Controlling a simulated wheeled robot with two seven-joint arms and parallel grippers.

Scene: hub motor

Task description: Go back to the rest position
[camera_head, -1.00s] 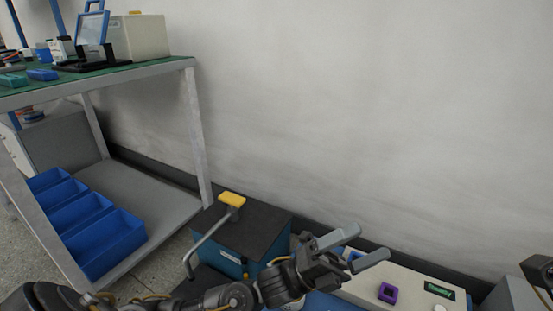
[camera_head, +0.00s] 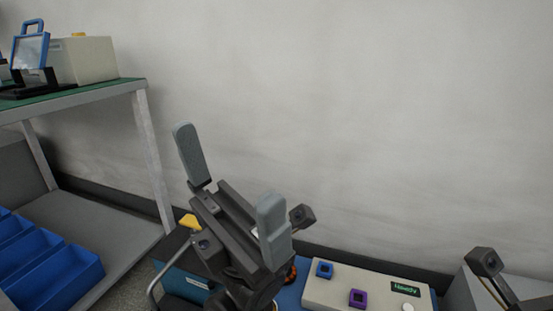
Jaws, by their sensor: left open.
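My left gripper (camera_head: 230,190) stands raised in the lower middle of the head view, its two grey fingers pointing up and spread wide apart. Nothing is between them. It is in front of the pale wall and covers part of the blue machine with the yellow handle behind it. Dark parts at the lower right edge may belong to my right arm, but no right gripper fingers show.
A white control box (camera_head: 332,290) with a blue and a purple square part and a small green display lies at the bottom right. A green-topped bench (camera_head: 100,88) stands at the left, with blue bins (camera_head: 70,280) on its lower shelf. The wall (camera_head: 400,120) is bare.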

